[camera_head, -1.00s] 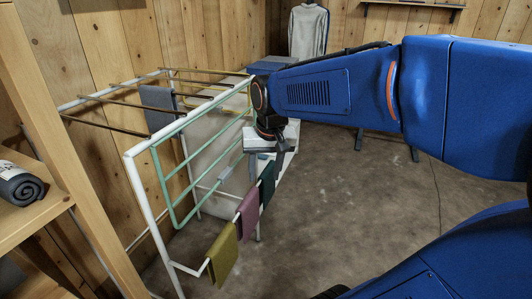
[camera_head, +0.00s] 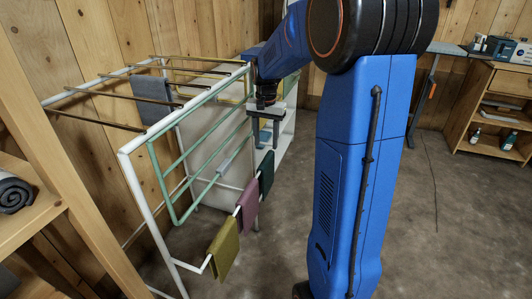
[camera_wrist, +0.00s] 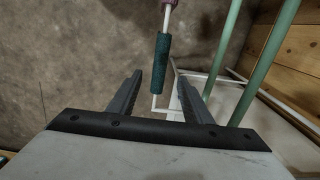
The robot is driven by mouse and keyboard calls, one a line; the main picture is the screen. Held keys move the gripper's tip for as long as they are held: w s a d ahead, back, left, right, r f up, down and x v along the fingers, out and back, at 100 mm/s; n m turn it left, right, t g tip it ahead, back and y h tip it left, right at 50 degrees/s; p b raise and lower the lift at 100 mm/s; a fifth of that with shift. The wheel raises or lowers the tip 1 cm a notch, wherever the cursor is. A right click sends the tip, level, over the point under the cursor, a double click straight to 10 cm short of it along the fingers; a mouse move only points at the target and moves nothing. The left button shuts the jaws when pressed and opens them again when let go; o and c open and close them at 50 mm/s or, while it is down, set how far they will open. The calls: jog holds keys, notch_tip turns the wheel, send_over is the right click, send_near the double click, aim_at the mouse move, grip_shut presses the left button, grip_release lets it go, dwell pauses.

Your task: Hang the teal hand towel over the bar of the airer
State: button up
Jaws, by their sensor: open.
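The teal hand towel (camera_head: 266,173) hangs folded over the far end of a low white rail on the airer (camera_head: 133,183). In the wrist view the towel (camera_wrist: 160,61) is seen from above as a narrow strip, ahead of and between the two fingers. My gripper (camera_head: 266,133) points down, open and empty, above the towel and apart from it. The spread fingers also show in the wrist view (camera_wrist: 160,95). The airer has a white frame, a green barred panel (camera_head: 182,164) and brown upper bars (camera_head: 92,95).
A plum towel (camera_head: 248,207) and an olive towel (camera_head: 224,248) hang on the same low rail, nearer the camera. A grey towel (camera_head: 152,100) hangs on the upper bars. A wooden shelf (camera_head: 38,222) stands at left. The floor right of the airer is clear.

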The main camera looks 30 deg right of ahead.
aim_at(266, 175)
notch_tip(266, 175, down, 17)
dwell(0.7)
